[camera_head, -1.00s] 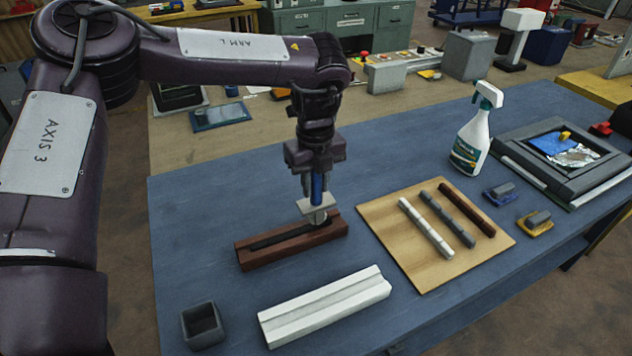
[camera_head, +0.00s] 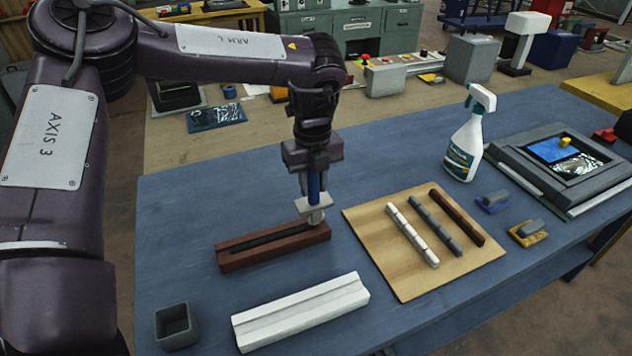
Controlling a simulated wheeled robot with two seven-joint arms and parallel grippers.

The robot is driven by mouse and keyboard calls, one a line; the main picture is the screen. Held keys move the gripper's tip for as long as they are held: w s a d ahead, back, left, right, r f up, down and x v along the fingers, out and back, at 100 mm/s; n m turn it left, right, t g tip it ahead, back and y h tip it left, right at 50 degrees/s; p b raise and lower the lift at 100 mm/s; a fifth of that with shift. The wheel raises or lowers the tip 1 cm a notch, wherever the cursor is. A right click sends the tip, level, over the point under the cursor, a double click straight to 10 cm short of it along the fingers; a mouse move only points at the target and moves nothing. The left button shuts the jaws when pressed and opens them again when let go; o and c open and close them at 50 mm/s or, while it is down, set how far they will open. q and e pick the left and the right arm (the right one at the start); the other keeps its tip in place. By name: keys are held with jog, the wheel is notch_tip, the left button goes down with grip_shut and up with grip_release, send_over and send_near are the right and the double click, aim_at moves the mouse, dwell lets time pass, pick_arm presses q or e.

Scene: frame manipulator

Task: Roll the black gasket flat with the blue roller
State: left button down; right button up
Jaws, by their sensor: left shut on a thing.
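My left gripper (camera_head: 314,187) points straight down and is shut on the blue roller (camera_head: 314,188). The roller's blue handle is upright, with a pale fork and a small grey wheel at its lower end. The wheel is at the right end of the brown grooved bar (camera_head: 238,262). The black gasket (camera_head: 262,243) lies as a dark strip along the groove of this bar. The wheel hides the gasket's right end, and I cannot tell whether it presses on it. My right gripper is not in view.
A white grooved bar (camera_head: 300,312) and a grey open box (camera_head: 176,327) stand in front. A wooden board (camera_head: 395,278) with white, grey and brown strips lies to the right. A spray bottle (camera_head: 466,140), two small blocks and a grey frame (camera_head: 580,186) stand farther right. Blue table is clear at left.

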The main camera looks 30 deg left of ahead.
pick_arm(q)
jog(key=shift+s+a+r, duration=0.15)
jog(key=shift+a, duration=0.05)
jog(key=shift+r, duration=0.35)
notch_tip(320, 180, up, 5)
jog(key=p, duration=0.3)
jog(key=shift+r, duration=0.1)
jog(key=shift+d, duration=0.1)
